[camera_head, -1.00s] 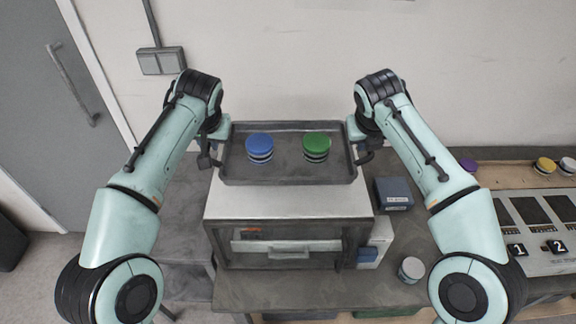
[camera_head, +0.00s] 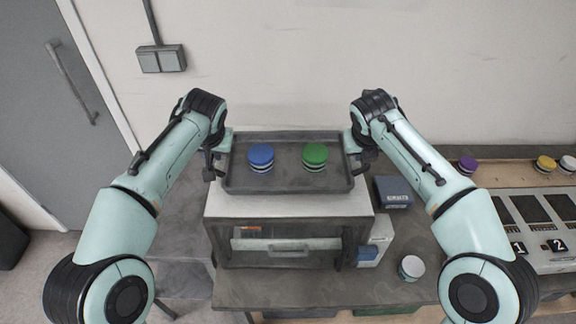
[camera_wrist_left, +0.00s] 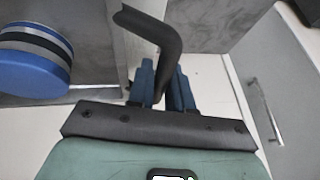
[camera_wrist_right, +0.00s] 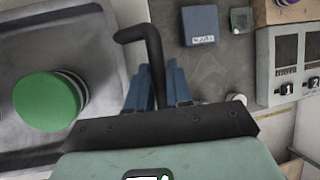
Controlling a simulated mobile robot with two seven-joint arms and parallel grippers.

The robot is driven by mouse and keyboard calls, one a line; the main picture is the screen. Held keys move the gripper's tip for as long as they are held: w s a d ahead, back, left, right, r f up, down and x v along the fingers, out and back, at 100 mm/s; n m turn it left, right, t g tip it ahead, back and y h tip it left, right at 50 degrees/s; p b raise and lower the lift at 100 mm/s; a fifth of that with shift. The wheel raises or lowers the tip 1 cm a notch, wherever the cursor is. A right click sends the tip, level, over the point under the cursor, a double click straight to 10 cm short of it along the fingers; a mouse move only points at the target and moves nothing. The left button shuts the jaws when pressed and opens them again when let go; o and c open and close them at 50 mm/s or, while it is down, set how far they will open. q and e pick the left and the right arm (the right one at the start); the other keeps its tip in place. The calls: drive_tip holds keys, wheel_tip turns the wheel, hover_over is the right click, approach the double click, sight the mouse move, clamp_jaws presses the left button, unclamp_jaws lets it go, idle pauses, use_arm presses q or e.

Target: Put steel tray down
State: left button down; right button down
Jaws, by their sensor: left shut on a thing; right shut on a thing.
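The steel tray (camera_head: 288,184) is dark grey and looks level, at the top of the white oven-like box (camera_head: 290,206) in the head view. I cannot tell whether its underside touches the box. A blue-lidded tin (camera_head: 261,155) and a green-lidded tin (camera_head: 314,155) stand upright in it. My left gripper (camera_head: 215,164) is shut on the tray's left handle (camera_wrist_left: 160,35). My right gripper (camera_head: 362,160) is shut on the right handle (camera_wrist_right: 148,50). The blue tin also shows in the left wrist view (camera_wrist_left: 30,70), the green tin in the right (camera_wrist_right: 50,100).
A dark blue box (camera_head: 393,192) stands close to the tray's right side. A small tin (camera_head: 411,268) stands on the grey table (camera_head: 330,290) at front right. A panel with numbered plates (camera_head: 535,235) and more tins lies further right. The wall is behind.

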use_arm(q)
drive_tip(key=c, duration=1.4)
unclamp_jaws()
drive_tip(key=shift+f, duration=0.2)
use_arm(e)
drive_tip(key=c, duration=1.4)
unclamp_jaws()
drive_tip(key=shift+f, duration=0.15)
use_arm(q)
drive_tip(key=o, duration=0.4)
drive_tip(key=shift+c, duration=0.2)
use_arm(e)
drive_tip(key=o, duration=0.4)
use_arm(q)
drive_tip(key=shift+r, duration=0.1)
use_arm(e)
drive_tip(key=shift+s+r, duration=0.1)
drive_tip(key=shift+r, duration=0.15)
use_arm(q)
drive_tip(key=v, duration=1.2)
use_arm(e)
drive_tip(key=v, duration=1.1)
drive_tip(key=shift+s+r, duration=0.1)
drive_tip(key=shift+r, duration=0.15)
